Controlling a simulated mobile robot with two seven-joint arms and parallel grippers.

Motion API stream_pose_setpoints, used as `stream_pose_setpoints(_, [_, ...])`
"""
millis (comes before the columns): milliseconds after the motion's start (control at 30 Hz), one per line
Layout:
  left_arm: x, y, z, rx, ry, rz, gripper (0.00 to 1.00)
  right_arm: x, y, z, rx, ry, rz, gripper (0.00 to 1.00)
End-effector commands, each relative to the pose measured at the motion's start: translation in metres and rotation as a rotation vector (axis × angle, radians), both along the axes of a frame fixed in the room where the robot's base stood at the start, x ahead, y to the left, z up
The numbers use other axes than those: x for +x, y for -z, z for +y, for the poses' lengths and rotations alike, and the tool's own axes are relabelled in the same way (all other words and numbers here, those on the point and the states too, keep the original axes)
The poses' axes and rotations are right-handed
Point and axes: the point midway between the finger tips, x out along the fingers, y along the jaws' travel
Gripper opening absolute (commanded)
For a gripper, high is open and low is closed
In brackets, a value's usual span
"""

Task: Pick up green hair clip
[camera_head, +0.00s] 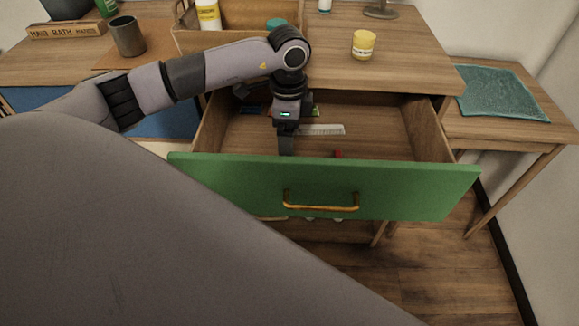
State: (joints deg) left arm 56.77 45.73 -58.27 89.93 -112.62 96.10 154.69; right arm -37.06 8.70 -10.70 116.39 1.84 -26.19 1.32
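The drawer with a green front (400,192) is pulled open under the wooden desk. My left gripper (286,148) points down into the drawer, its fingertips close behind the green front. I cannot tell whether its fingers are open or shut or hold anything. A small green thing (316,112) shows just right of my gripper's wrist, toward the back of the drawer; it is too small to tell whether it is the hair clip. No other candidate for the green hair clip is clear; the gripper and drawer front hide part of the drawer floor. My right gripper is not in view.
A pale comb (322,130) lies right of my gripper. A small red thing (337,154) peeks above the drawer front with its orange handle (320,207). A yellow jar (363,44) stands on the desk. The drawer's right half looks clear.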

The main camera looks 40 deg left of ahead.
Motion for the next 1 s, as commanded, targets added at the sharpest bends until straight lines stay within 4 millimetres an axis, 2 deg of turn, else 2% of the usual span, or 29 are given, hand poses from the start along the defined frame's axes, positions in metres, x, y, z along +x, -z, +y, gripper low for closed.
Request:
stream_pose_setpoints(267, [0.000,0.024,0.000,0.000,-0.001,0.001,0.89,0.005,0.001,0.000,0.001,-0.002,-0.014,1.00])
stream_pose_setpoints(600, [0.002,0.071,0.001,0.000,0.000,0.002,0.89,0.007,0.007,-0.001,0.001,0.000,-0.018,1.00])
stream_pose_setpoints(900, [0.003,0.077,0.001,0.000,0.000,0.000,0.89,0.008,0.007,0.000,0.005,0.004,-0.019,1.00])
stream_pose_setpoints(933, [0.003,0.077,0.001,0.000,0.000,0.000,0.86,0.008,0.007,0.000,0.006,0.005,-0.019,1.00])
stream_pose_setpoints(1000, [0.003,0.077,0.001,0.000,0.000,0.000,0.63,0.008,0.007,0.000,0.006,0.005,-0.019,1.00])
